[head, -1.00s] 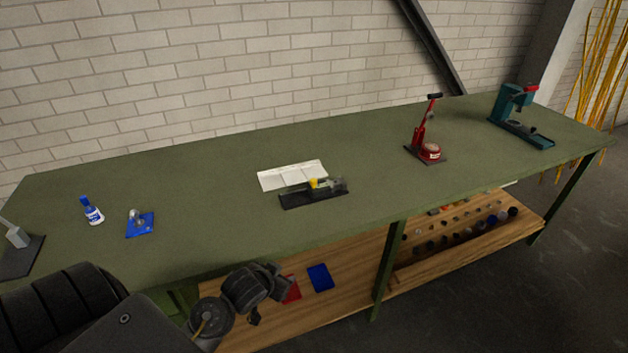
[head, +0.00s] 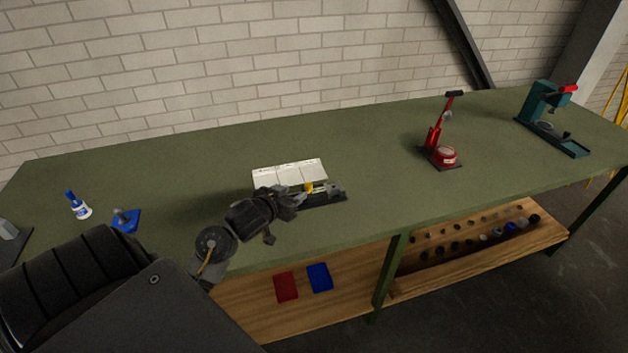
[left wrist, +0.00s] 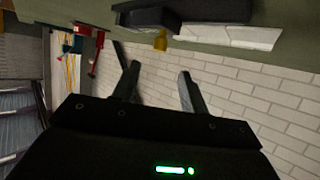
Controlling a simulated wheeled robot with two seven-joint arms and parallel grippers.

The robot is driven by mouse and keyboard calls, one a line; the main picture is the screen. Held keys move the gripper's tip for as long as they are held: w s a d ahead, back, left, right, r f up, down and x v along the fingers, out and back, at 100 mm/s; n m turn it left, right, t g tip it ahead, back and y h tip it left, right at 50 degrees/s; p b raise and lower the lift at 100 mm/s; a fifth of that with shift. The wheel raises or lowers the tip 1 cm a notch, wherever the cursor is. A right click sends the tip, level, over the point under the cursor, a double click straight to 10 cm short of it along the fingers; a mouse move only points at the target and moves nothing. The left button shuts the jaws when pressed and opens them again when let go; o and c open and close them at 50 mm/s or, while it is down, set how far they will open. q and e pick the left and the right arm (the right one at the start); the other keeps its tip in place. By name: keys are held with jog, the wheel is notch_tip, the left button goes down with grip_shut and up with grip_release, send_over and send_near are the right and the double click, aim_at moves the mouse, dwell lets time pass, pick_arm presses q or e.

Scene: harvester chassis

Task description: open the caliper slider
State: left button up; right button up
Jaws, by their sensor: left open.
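The caliper fixture is a dark base (head: 328,200) with a small yellow part (head: 309,188) and grey metal pieces, lying on the green bench. In the left wrist view the yellow part (left wrist: 160,40) hangs at the top edge beside the dark body (left wrist: 150,17). My left gripper (head: 300,194) is open and empty, just in front of the left end of the fixture in the head view, covering part of it. In the left wrist view its two spread fingers (left wrist: 157,76) point toward the yellow part, with a gap between. Whether they touch the fixture is unclear. My right gripper is not in view.
A white panel (head: 290,172) lies behind the fixture. A red press (head: 442,140) and a teal press (head: 546,120) stand to the right. A blue-capped bottle (head: 78,207) and a blue-based part (head: 126,220) are to the left. The bench (head: 385,177) right of the fixture is clear.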

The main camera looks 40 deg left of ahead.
aim_at(308, 184)
pick_arm(q)
jog(key=x, duration=0.9)
jog(key=shift+p, duration=0.3)
jog(key=shift+w+f, duration=0.15)
jog(key=shift+w, duration=0.3)
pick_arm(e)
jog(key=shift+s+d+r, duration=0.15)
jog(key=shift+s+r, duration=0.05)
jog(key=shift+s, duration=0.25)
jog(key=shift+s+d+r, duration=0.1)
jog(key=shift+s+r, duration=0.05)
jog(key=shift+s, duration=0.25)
pick_arm(q)
jog(key=c, duration=0.9)
grip_shut()
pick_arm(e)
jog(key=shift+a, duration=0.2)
